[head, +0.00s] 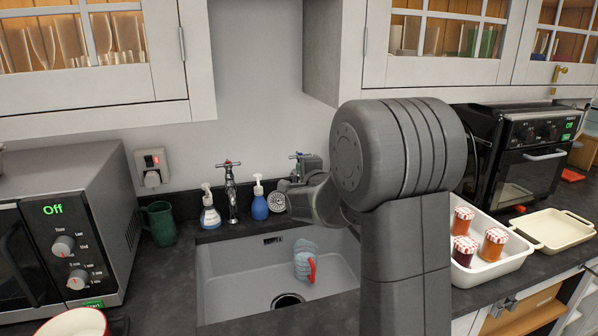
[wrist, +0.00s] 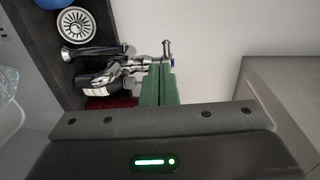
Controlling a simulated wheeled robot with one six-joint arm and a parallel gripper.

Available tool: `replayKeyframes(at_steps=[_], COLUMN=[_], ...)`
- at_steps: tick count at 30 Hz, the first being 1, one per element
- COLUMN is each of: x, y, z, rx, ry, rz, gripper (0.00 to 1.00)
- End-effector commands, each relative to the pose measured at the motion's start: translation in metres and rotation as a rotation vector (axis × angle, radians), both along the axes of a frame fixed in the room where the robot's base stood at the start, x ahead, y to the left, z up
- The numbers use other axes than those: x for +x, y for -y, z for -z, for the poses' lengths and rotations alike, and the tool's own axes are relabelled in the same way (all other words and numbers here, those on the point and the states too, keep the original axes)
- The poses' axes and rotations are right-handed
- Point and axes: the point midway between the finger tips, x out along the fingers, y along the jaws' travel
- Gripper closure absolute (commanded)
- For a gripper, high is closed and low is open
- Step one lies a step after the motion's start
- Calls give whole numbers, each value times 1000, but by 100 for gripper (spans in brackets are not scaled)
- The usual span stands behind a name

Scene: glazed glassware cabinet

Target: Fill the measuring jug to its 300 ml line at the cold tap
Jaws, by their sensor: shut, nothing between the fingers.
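A bluish, see-through vessel with a red part, which looks like the measuring jug (head: 304,262), stands in the sink (head: 240,275). I cannot make out its lines or water level. Part of a clear glass form (wrist: 8,88) shows at the left edge of the wrist view. The blue-marked cold tap (head: 299,156) is behind the sink, partly hidden by my arm. In the wrist view, my gripper's green fingers (wrist: 160,75) are shut and empty, right by the chrome tap (wrist: 140,66). I cannot tell whether they touch it. No running water is visible.
A red-marked tap (head: 230,186) stands left of the cold one, between two pump bottles (head: 260,203). A sink strainer (head: 277,202) is beside them. A green mug (head: 160,222) and microwave (head: 70,220) are left. A white tray (head: 495,268) with jars is right.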

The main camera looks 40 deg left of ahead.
Motion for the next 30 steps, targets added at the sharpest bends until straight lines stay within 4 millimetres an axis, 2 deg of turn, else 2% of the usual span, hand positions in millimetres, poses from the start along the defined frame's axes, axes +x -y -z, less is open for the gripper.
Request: replayKeyframes(at_steps=[9,15,30], x=[-29,-41,-45], y=[41,58,62], z=[-4,-7,-8], rx=[0,0,-1], ry=[-2,-2,-3], rz=[2,2,2], gripper=[100,100,100])
